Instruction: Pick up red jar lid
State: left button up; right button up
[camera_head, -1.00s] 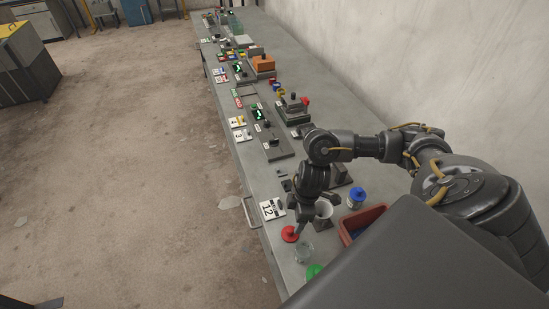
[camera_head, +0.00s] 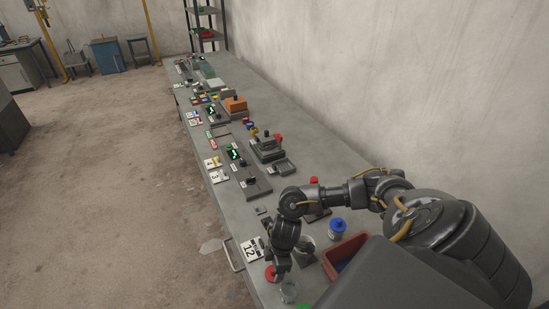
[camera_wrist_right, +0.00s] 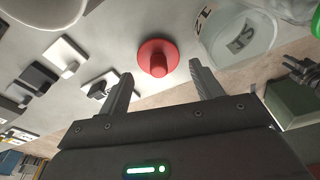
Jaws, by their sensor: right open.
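The red jar lid (camera_head: 270,273) lies on the grey bench near its left edge, beside the lower end of my right gripper (camera_head: 281,272). In the wrist view the lid (camera_wrist_right: 157,58) is a round red disc with a knob. It lies ahead of the open, empty fingers of my right gripper (camera_wrist_right: 163,84), roughly centred between them and apart from both. A clear glass jar (camera_head: 289,292) stands close to the lid; it also shows in the wrist view (camera_wrist_right: 237,42). A dark jointed shape at the wrist view's right edge may be my left gripper (camera_wrist_right: 301,72).
A red bin (camera_head: 336,264) and a blue-lidded jar (camera_head: 337,229) stand to the right. A green lid (camera_head: 303,306) shows at the bottom. Several devices line the bench farther back, beside the wall.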

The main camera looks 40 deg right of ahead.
jog(key=f, duration=0.3)
jog(key=shift+w+a+f, duration=0.15)
jog(key=shift+w, duration=0.1)
pick_arm(q)
jog(key=shift+s, duration=0.6)
pick_arm(e)
jog(key=shift+c, duration=0.2)
jog(key=c, duration=0.7)
pick_arm(q)
jog(key=shift+w, duration=0.1)
